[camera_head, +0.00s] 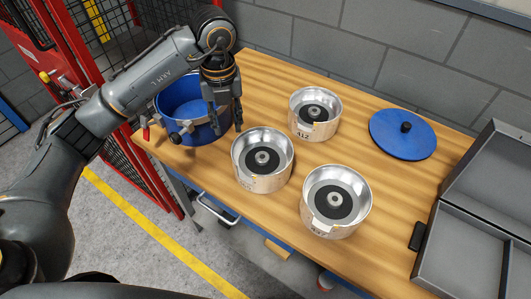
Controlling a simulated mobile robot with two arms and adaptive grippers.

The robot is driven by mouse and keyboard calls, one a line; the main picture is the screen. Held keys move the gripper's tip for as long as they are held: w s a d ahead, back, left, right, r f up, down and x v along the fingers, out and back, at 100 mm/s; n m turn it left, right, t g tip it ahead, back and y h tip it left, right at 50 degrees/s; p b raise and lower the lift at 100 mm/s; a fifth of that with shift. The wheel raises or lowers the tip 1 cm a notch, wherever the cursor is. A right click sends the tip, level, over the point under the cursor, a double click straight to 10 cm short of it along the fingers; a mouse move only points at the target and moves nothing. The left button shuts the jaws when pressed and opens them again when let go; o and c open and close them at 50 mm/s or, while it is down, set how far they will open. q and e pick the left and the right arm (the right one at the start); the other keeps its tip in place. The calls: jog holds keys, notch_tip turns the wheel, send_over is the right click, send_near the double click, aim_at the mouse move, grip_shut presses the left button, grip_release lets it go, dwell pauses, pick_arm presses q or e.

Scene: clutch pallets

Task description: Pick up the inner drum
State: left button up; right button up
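Three silver metal drums with dark round centres stand upright on the wooden table: one at the back (327,94), one in the middle (284,176) and one at the front right (351,187). I cannot tell which of them the task calls the inner drum. My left gripper (226,129) points down with its fingers apart. It is over the right side of the blue pot (172,103), left of the middle drum and apart from all three drums. It partly hides the pot. My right gripper is out of view.
A blue lid (388,134) with a black knob lies at the back right of the wooden table (399,185). An open grey case (455,252) is at the right edge. A red mesh guard (118,110) stands at the left, with a grey wall behind.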

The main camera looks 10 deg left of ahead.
aim_at(232, 155)
pick_arm(q)
jog(key=f+p, duration=0.1)
jog(key=f, duration=0.2)
jog(key=f+p, duration=0.1)
jog(key=f, duration=0.2)
jog(key=s+f+p, duration=0.1)
jog(key=f, duration=0.2)
jog(key=shift+d, duration=0.15)
notch_tip(232, 155, down, 2)
jog(key=shift+w+f+p, duration=0.15)
jog(key=shift+f+p, duration=0.1)
jog(key=shift+p, duration=0.1)
jog(key=shift+f, duration=0.3)
jog(key=shift+c, duration=0.4)
grip_shut()
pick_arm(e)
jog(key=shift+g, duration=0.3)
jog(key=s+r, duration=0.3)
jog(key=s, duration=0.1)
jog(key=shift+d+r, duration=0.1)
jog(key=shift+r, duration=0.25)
